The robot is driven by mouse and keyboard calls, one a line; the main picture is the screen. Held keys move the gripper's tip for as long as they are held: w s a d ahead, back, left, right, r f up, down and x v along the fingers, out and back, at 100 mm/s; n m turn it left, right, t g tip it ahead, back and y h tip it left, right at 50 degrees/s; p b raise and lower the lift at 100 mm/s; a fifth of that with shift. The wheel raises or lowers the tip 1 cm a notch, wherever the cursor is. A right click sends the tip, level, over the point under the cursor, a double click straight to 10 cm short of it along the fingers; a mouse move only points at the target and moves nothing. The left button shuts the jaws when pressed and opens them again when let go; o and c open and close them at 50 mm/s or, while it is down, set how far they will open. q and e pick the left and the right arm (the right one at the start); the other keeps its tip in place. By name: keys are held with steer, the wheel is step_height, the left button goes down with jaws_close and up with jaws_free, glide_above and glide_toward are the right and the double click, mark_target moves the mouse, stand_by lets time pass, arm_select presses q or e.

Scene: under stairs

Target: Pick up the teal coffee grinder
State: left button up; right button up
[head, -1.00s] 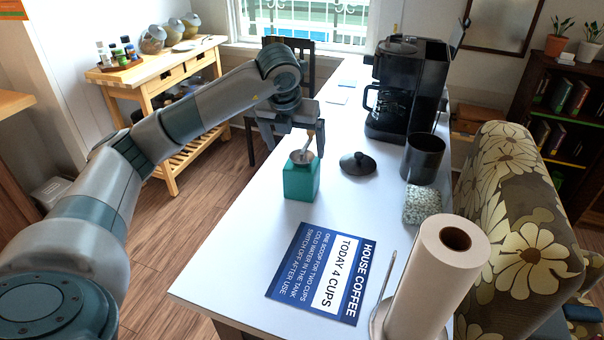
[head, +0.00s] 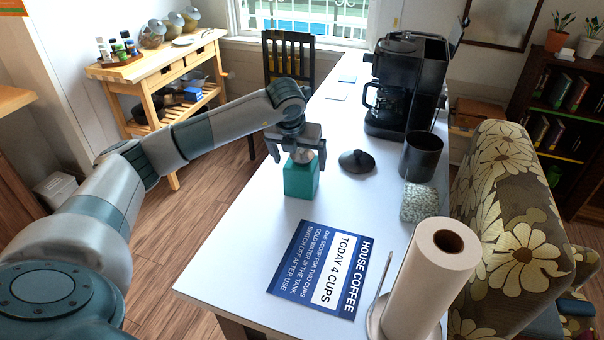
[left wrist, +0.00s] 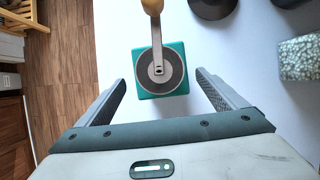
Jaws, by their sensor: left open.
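The teal coffee grinder (head: 300,181) stands upright on the white table. Its box body is teal, and the left wrist view shows its round metal top (left wrist: 160,70) with a crank arm and a wooden knob (left wrist: 152,6). My left gripper (head: 297,160) is open and points down over the grinder's top. In the left wrist view, the two fingers of my left gripper (left wrist: 163,88) are spread wide to either side of the grinder's near part, with a gap on both sides. The crank is mostly hidden by the gripper in the head view. My right gripper is not in view.
A black lid (head: 357,161) lies right of the grinder. A blue sign (head: 322,268) and paper towel roll (head: 430,280) are nearer. The table's left edge is close.

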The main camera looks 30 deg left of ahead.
arm_select(q)
steer(key=shift+w+f+p, duration=0.2)
steer(key=shift+f+p, duration=0.05)
steer(key=shift+p, duration=0.05)
steer(key=p+x, duration=0.1)
steer(key=x, duration=0.2)
steer(key=shift+w+r+p, duration=0.1)
steer(key=shift+w+p, duration=0.05)
steer(key=shift+p, duration=0.2)
steer(key=shift+w+f, duration=0.15)
steer(key=shift+f, duration=0.4)
steer(key=shift+r, duration=0.1)
steer(key=c, duration=1.5)
